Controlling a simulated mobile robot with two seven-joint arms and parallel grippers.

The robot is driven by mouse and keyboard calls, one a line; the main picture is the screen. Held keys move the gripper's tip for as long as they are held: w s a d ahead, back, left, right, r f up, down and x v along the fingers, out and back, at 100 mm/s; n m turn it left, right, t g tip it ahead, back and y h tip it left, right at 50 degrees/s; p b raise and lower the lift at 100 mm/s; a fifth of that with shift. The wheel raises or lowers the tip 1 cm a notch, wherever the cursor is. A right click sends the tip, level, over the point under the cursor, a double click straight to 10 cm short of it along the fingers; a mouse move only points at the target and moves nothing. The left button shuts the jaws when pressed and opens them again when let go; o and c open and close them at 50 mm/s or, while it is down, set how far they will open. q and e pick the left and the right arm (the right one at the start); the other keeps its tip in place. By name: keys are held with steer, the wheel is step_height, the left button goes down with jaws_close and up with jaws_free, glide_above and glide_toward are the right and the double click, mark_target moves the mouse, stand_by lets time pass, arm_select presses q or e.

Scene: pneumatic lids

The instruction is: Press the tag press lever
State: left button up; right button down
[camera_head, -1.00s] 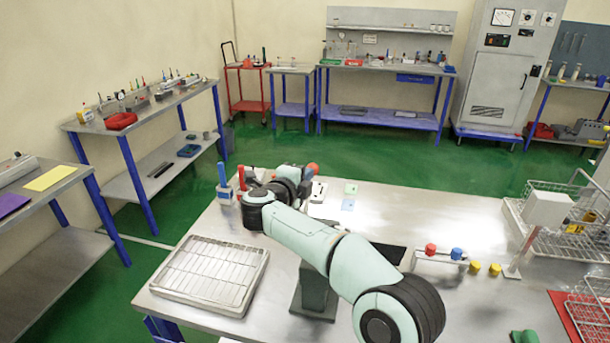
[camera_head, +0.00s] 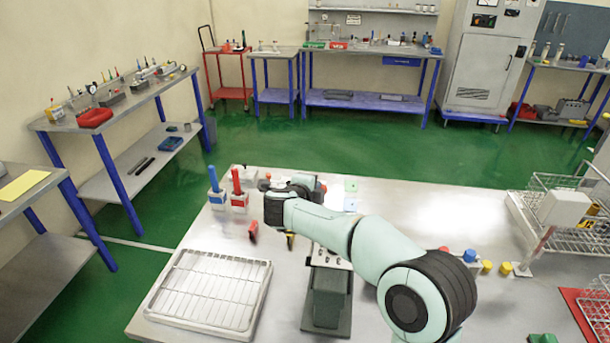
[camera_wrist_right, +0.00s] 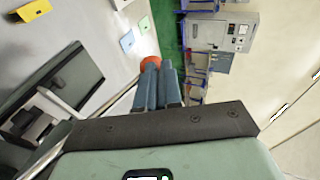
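The tag press (camera_head: 327,295) is a dark grey-green machine on the table, partly covered by my right arm in the head view. In the right wrist view, a thin metal lever (camera_wrist_right: 112,104) runs up to an orange-red knob (camera_wrist_right: 150,62). My right gripper (camera_wrist_right: 158,78) has its blue-grey fingers side by side, shut, with the tips over the knob's near side. I cannot tell whether they touch it. In the head view my right wrist hides most of the gripper and lever. My left gripper is not in view.
A wire rack tray (camera_head: 210,290) lies left of the press. Small red (camera_head: 253,231) and yellow-black (camera_head: 290,239) items are near my wrist. Wire baskets (camera_head: 560,210) stand at the right.

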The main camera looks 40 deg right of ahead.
steer(key=f, duration=0.1)
steer(key=d+f, duration=0.1)
steer(key=f, duration=0.1)
steer(key=d+f, duration=0.1)
steer(key=shift+w+d+f, duration=0.1)
steer(key=shift+w+f, duration=0.1)
steer(key=shift+f, duration=0.2)
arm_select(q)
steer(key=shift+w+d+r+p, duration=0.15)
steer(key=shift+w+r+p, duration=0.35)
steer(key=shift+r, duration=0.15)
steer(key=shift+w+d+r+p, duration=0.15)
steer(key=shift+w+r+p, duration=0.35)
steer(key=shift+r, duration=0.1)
arm_select(e)
steer(key=shift+g+y, duration=0.5)
steer(key=shift+y, duration=0.1)
steer(key=shift+w+d+f, duration=0.1)
steer(key=shift+w+f, duration=0.1)
steer(key=shift+f, duration=1.1)
steer(key=shift+w+d+f, duration=0.1)
steer(key=shift+w+f, duration=0.05)
steer(key=shift+f, duration=1.15)
steer(key=shift+a+f, duration=0.1)
steer(key=shift+a, duration=0.05)
